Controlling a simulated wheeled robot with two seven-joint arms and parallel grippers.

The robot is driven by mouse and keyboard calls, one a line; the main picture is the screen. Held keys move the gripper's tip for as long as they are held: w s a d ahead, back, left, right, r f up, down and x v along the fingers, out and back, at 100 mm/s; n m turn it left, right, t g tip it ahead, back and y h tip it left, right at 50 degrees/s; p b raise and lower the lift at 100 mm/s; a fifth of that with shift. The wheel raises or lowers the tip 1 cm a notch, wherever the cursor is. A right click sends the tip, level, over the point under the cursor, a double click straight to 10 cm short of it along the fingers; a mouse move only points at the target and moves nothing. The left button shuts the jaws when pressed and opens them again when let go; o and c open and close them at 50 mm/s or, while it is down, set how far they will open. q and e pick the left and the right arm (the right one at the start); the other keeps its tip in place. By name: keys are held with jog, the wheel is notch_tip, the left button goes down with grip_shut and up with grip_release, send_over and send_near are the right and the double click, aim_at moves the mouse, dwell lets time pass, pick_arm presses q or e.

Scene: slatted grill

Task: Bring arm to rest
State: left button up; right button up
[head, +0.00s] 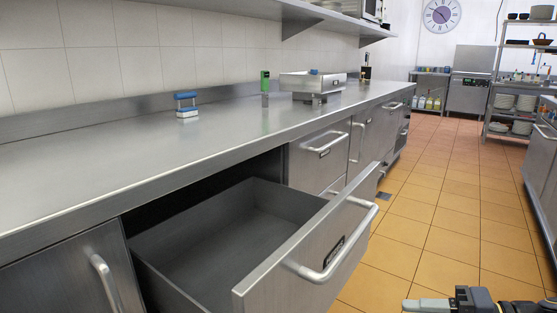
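Part of my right gripper (425,305) shows at the bottom right edge of the head view, with grey and black parts and a finger pointing left. It is cut off by the frame, so I cannot tell whether it is open or shut. It is over the tiled floor, to the right of the open drawer's front and apart from it. I see nothing held in it. My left gripper is not in view.
A steel drawer (225,228) stands pulled out and empty, its front and handle (338,252) jutting into the aisle. The counter (110,160) holds a blue-topped item (186,106) and a scale-like device (313,83). The orange floor (440,195) is clear.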

jog(key=s+a+f+n+h, duration=0.35)
jog(key=s+f+h, duration=0.6)
jog(key=s, duration=0.45)
pick_arm(q)
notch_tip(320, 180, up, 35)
jog(key=p, duration=3.4)
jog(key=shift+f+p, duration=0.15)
jog(key=shift+p, duration=0.2)
pick_arm(e)
notch_tip(320, 180, up, 35)
jog(key=shift+w+h, duration=0.25)
jog(key=shift+h, duration=0.1)
jog(key=shift+a, duration=0.1)
